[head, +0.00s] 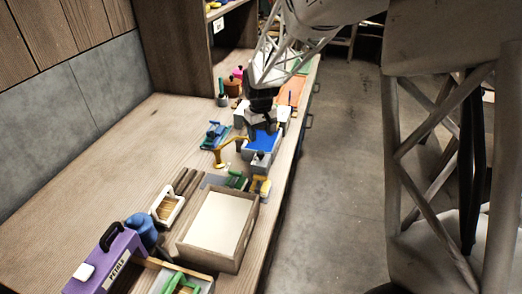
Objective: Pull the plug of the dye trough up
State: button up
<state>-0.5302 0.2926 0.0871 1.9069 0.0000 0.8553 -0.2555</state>
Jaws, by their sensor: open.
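The dye trough (246,152) is a light-walled box filled with blue dye, on the bench right of centre. My gripper (262,130) is open, dark, and points down over the trough's far part. Its fingers cover part of the blue surface; I cannot tell whether they touch anything. A small dark knob (260,154) stands at the trough's near end, nearer the camera than my fingers. I cannot tell whether this knob is the plug. No other plug can be made out, and one may be hidden behind the gripper.
A yellow curved tap-like piece (230,146) and a blue device (214,135) stand left of the trough. A wooden-framed tray (217,229) and a purple box (108,262) are nearer. White blocks flank the gripper. The bench (110,150) is clear at left.

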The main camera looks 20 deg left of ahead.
aim_at(261, 152)
jog(key=shift+f, duration=0.15)
jog(key=shift+f, duration=3.75)
jog(key=shift+c, duration=0.3)
grip_shut()
